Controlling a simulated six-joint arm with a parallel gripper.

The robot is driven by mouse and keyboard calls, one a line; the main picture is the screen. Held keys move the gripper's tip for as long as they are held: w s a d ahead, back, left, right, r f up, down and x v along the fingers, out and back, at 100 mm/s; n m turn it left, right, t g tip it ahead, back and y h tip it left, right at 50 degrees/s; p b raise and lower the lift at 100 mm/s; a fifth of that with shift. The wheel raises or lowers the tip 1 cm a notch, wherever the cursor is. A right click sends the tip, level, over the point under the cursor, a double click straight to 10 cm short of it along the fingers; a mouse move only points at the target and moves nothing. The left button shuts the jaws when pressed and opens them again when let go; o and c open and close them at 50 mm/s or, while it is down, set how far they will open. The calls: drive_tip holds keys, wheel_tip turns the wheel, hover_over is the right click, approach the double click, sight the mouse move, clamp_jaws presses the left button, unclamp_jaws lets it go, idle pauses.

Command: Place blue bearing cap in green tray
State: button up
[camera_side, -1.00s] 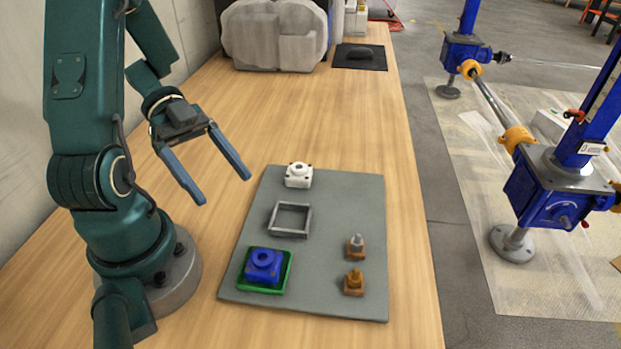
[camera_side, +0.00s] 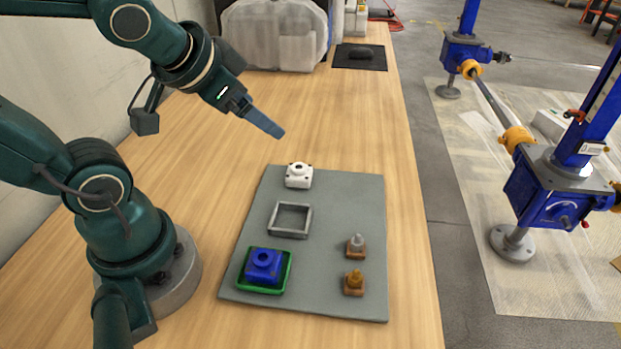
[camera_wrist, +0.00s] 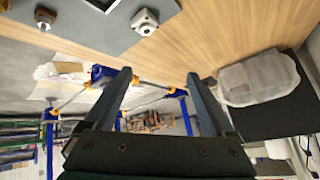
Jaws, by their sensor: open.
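The blue bearing cap (camera_side: 263,264) sits inside the green tray (camera_side: 288,274) at the front left of the grey mat in the side view. It looks upright, with its round hole facing up. My gripper (camera_side: 277,131) is above the table behind the mat, near the white bearing cap and well apart from the blue one. In the wrist view my gripper (camera_wrist: 160,85) is open, with two fingers spread and nothing between them. The blue cap and green tray do not show clearly in the wrist view.
The grey mat (camera_side: 335,195) also holds a white bearing cap (camera_side: 299,175), an empty grey square frame (camera_side: 290,220) and two small brown-based screw pieces (camera_side: 355,246). The white cap also shows in the wrist view (camera_wrist: 145,22).

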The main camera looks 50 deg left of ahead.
drive_tip(key=s+d+f+g+h, duration=0.1)
drive_tip(key=s+d+g+h, duration=0.1)
drive_tip(key=s+d, duration=0.3)
drive_tip(key=shift+s+d+f+h, duration=0.25)
drive_tip(key=shift+s+d+h, duration=0.2)
drive_tip(key=shift+d, duration=0.2)
